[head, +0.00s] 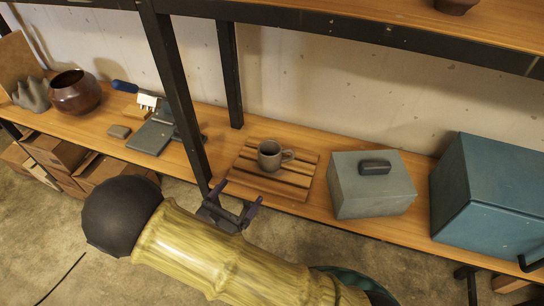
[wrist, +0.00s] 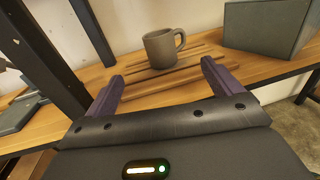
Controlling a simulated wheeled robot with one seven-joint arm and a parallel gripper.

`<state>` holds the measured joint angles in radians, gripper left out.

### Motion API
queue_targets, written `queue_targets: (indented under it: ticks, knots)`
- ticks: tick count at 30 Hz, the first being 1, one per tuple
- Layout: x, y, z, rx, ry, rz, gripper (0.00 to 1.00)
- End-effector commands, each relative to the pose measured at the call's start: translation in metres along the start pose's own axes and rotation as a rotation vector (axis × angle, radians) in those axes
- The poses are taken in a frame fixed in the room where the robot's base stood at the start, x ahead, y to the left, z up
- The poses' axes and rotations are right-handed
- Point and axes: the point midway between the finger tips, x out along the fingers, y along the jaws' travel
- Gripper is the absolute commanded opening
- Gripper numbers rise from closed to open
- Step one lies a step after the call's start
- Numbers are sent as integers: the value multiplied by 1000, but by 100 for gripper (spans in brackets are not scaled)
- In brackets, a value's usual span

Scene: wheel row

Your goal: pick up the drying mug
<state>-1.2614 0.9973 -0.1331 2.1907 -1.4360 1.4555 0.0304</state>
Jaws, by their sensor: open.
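The mug (head: 270,155) is grey and stands upright on a slatted wooden board (head: 300,187) on the shelf. Its handle points right. In the wrist view the mug (wrist: 160,48) stands beyond the fingertips, a little above the middle of the gap between them. My gripper (head: 236,205) is open and empty, in front of the shelf edge and to the lower left of the mug. Its two purple fingers also show in the wrist view (wrist: 160,72), apart from each other and not touching the mug.
A grey lidded box (head: 370,190) stands right of the board, with a blue cabinet (head: 490,195) beyond it. A black shelf post (head: 176,95) rises left of the board. A brown pot (head: 74,92) and a dark flat tool (head: 152,135) lie farther left.

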Motion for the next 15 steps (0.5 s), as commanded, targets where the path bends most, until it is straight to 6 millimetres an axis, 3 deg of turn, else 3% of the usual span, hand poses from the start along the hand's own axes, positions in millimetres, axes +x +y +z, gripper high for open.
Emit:
queue_targets:
  ticks: [15]
  knots:
    - [92, -2, 0, 1, 0, -7, 91]
